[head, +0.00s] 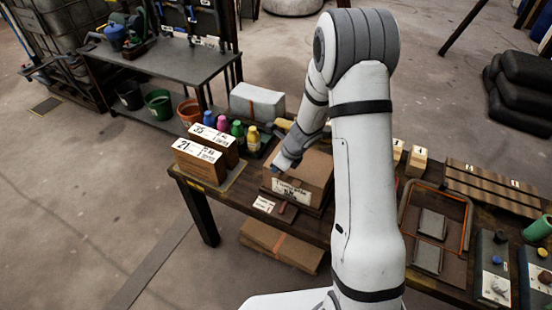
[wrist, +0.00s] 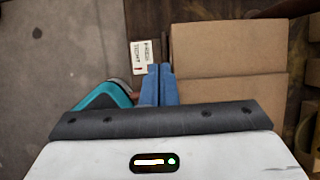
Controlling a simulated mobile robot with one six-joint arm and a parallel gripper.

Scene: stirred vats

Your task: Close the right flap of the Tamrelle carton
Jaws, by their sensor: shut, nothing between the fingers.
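The Tamrelle carton (head: 318,168) is a brown cardboard box with a printed white label on its front side, standing on the dark table. My gripper (head: 283,165) is over its left part in the head view; my arm hides some of the carton's right side. In the wrist view, the carton top shows two flat brown panels (wrist: 228,48) with a seam between them. My gripper (wrist: 159,72) there has its blue fingers together and empty, just left of the panels. I cannot tell whether the fingers touch the carton, nor how far each flap is folded.
Two labelled boxes (head: 199,163) and several coloured bottles (head: 237,130) stand left of the carton. A grey block (head: 257,101) is behind. A white card (head: 264,204) lies in front. An orange-rimmed tray (head: 466,225) and control boxes (head: 492,262) are at right.

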